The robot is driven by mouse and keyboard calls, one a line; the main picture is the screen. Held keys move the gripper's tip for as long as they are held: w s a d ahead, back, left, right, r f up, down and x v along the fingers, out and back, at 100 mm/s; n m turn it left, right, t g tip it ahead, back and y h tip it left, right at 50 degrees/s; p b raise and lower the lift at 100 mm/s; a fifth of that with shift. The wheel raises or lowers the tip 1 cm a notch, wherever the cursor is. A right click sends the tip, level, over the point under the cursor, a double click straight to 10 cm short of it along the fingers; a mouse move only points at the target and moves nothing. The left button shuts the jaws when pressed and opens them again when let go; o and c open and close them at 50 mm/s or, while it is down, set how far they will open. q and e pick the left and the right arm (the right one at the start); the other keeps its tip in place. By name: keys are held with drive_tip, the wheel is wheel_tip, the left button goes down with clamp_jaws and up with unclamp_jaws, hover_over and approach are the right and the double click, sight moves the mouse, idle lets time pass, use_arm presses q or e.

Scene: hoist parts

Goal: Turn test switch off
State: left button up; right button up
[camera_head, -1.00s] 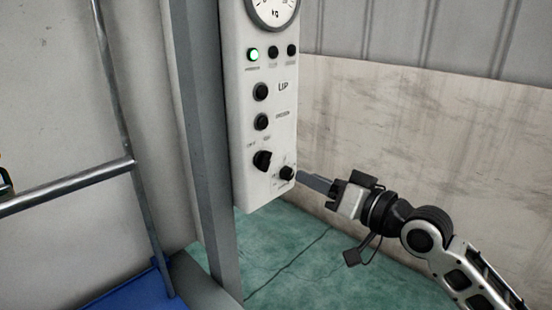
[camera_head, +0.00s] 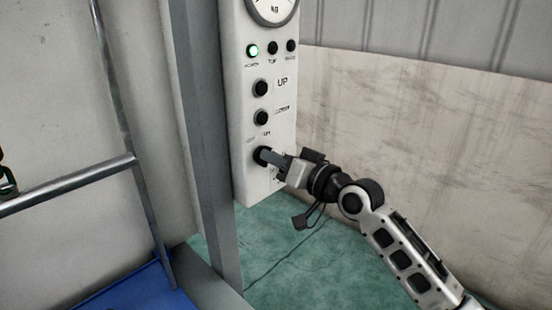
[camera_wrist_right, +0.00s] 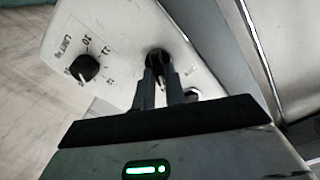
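The test switch appears to be the black rotary knob (camera_head: 262,154) low on the white control panel (camera_head: 257,190); its label is too blurred to read. My right gripper (camera_head: 269,157) is at this knob, coming in from the right. In the right wrist view the knob (camera_wrist_right: 157,57) sits at the tips of my two fingers (camera_wrist_right: 158,80), which stand apart, one on each side. Whether they press on it I cannot tell. The fingers partly hide the knob and its markings. My left gripper cannot be made out.
A second knob marked as a limit (camera_wrist_right: 84,68) is beside the fingers; my gripper hides it in the head view. Above are a green lit lamp (camera_head: 253,50), the UP button (camera_head: 261,88), another button (camera_head: 261,118) and a kg dial (camera_head: 272,8). A grey post (camera_head: 207,140) stands left.

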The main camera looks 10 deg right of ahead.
clamp_jaws()
